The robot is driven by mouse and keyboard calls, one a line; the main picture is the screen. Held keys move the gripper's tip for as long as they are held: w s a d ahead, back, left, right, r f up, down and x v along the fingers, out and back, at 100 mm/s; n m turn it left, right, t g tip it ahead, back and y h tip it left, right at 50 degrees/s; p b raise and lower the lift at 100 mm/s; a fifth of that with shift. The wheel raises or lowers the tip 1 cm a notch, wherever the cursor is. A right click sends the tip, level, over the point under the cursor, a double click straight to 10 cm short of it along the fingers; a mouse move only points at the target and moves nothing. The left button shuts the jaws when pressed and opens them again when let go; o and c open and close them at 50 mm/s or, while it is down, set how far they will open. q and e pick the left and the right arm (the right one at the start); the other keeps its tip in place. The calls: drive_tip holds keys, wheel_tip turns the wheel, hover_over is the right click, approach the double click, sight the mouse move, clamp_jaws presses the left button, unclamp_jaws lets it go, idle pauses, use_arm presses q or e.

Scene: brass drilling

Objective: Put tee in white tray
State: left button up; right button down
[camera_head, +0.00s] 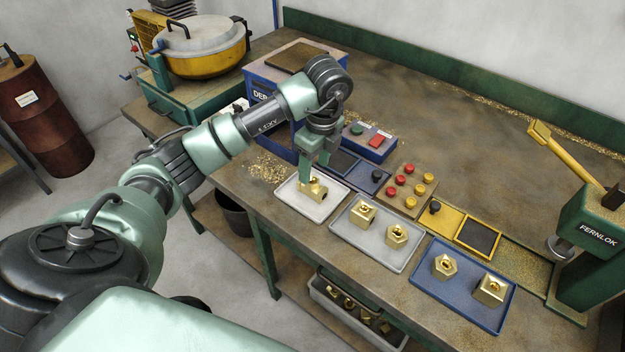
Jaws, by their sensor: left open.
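A brass tee-like fitting (319,191) sits in the leftmost, whitish tray (317,213). My left gripper (314,172) points down right over this fitting, with its jaws open. One finger reaches down at the fitting's left side and hides part of it; I cannot tell whether it touches. My right gripper is not in view.
A grey tray (369,250) with brass fittings (363,213) (396,236) and a blue tray (452,299) with brass fittings (445,266) (490,289) stand to the right. Behind are a button panel (408,189) and a green press (590,235). Brass chips (268,168) lie left.

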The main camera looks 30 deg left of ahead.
sight(316, 183)
use_arm(q)
drive_tip(key=r, duration=0.5)
drive_tip(key=shift+d+r, duration=0.35)
drive_tip(key=shift+r, duration=0.05)
drive_tip(key=shift+s+f, duration=0.1)
